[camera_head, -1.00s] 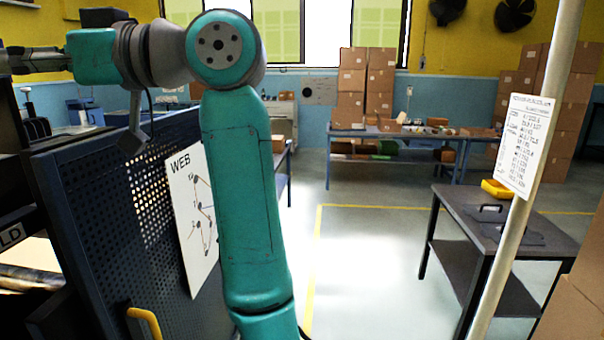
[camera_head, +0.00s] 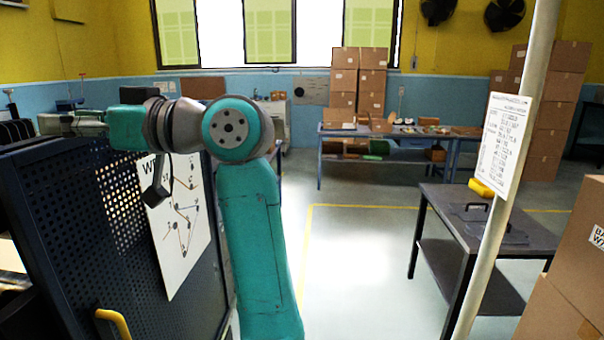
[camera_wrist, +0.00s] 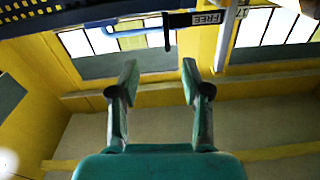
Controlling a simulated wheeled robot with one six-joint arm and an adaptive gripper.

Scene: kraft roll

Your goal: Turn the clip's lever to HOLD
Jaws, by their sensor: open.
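My gripper (camera_wrist: 160,75) is open and empty in the wrist view, with its two fingers well apart. Beyond the fingertips, near the top edge, are a blue bar (camera_wrist: 132,31) and a short dark upright piece (camera_wrist: 166,30); I cannot tell which of them is the clip's lever. A dark plate with a FREE label (camera_wrist: 207,18) is just right of them. No HOLD label is readable now.
A WEB diagram sheet (camera_head: 180,225) and a yellow handle (camera_head: 114,322) are on the panel. A pole with a paper list (camera_head: 500,145), a dark table (camera_head: 455,205) and cardboard boxes (camera_head: 575,270) stand to the right. The middle floor is open.

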